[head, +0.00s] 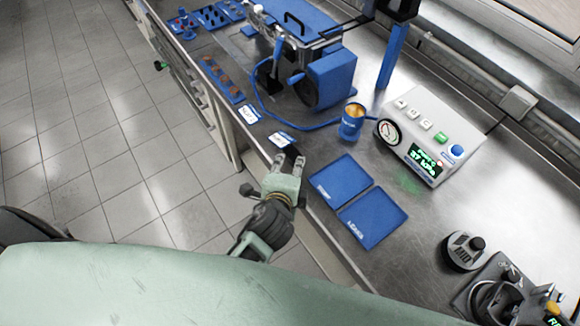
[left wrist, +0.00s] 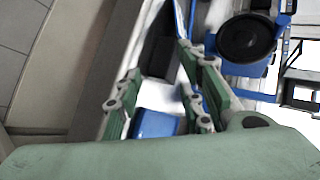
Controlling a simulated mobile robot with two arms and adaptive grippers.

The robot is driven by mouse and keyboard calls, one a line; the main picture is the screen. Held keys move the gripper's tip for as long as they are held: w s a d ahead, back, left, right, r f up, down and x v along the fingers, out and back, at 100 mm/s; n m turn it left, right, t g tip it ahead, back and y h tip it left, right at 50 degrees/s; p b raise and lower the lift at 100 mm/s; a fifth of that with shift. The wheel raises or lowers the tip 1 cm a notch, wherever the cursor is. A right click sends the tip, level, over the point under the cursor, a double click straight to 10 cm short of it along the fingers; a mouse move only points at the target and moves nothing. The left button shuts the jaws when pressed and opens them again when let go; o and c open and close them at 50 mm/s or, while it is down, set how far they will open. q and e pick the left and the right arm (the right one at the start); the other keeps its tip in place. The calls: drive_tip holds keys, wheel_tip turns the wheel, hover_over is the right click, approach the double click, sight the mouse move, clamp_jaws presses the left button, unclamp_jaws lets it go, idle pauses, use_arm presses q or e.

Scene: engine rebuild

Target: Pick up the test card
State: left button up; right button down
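Two small white-and-blue cards lie along the front edge of the metal bench in the head view, one farther back (head: 248,114) and one closer (head: 282,139). I cannot tell from their print which is the test card. My left gripper (head: 289,160) is at the bench edge, just in front of the closer card, with its fingers apart. A small dark item (head: 294,151) shows by its fingertips. In the left wrist view the green fingers are spread, with a black block (left wrist: 158,57) and a blue piece (left wrist: 155,124) showing between them. My right gripper is not in view.
Two blue trays (head: 373,217) lie right of the gripper. A blue cup (head: 352,122), a gauge box (head: 429,135) and a blue engine rig (head: 325,78) stand behind. A blue strip with brown parts (head: 222,79) lies farther along the edge.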

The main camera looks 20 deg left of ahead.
use_arm(q)
drive_tip(key=shift+c, duration=0.8)
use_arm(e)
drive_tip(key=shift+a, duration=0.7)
use_arm(q)
drive_tip(key=shift+c, duration=1.4)
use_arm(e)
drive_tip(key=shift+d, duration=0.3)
use_arm(q)
drive_tip(key=shift+c, duration=1.4)
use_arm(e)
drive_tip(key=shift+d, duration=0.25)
use_arm(q)
clamp_jaws()
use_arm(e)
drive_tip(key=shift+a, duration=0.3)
